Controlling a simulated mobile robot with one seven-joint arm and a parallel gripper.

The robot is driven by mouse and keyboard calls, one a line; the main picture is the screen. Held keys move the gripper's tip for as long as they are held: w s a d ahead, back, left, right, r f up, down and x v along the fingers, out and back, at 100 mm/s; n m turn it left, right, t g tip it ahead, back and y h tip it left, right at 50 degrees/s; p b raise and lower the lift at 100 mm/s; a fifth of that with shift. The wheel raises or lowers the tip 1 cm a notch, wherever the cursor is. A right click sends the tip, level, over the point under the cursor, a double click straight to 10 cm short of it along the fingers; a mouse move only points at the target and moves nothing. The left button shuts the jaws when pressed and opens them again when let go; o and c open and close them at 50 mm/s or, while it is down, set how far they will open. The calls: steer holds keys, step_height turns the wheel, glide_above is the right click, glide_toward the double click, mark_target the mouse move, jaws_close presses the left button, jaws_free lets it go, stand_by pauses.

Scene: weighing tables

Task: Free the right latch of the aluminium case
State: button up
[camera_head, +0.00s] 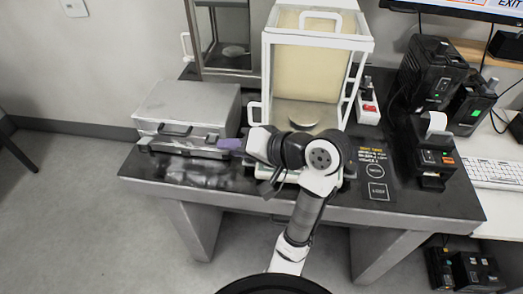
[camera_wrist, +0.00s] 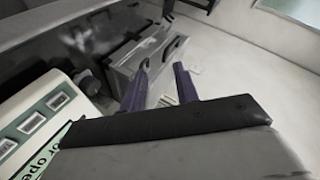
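The aluminium case (camera_head: 187,101) lies closed on the left of the dark table in the head view, with a dark handle (camera_head: 175,129) on its front. The right latch (camera_head: 211,138) is a small dark piece on the front, right of the handle. My gripper (camera_head: 226,144) has purple fingers pointing left, close to the case's front right corner. In the wrist view my gripper (camera_wrist: 164,72) has its two fingers apart with nothing clearly held between them. The case (camera_wrist: 128,62) is beyond the fingertips there. I cannot tell whether a finger touches the latch or whether it is fastened.
A glass-sided balance (camera_head: 267,85) stands right of the case, close behind my arm; its button panel (camera_wrist: 45,115) shows in the wrist view. A second glass enclosure (camera_head: 222,35) stands behind. A small printer (camera_head: 436,160) is at right.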

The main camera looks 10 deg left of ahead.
steer(key=s+d+r+p, duration=0.1)
steer(key=s+d+p, duration=0.2)
steer(key=d+p, duration=0.3)
steer(key=shift+r+p, duration=0.2)
steer(key=shift+p, duration=0.25)
steer(key=shift+r+p, duration=0.1)
steer(key=shift+p, duration=0.25)
steer(key=shift+c, duration=0.2)
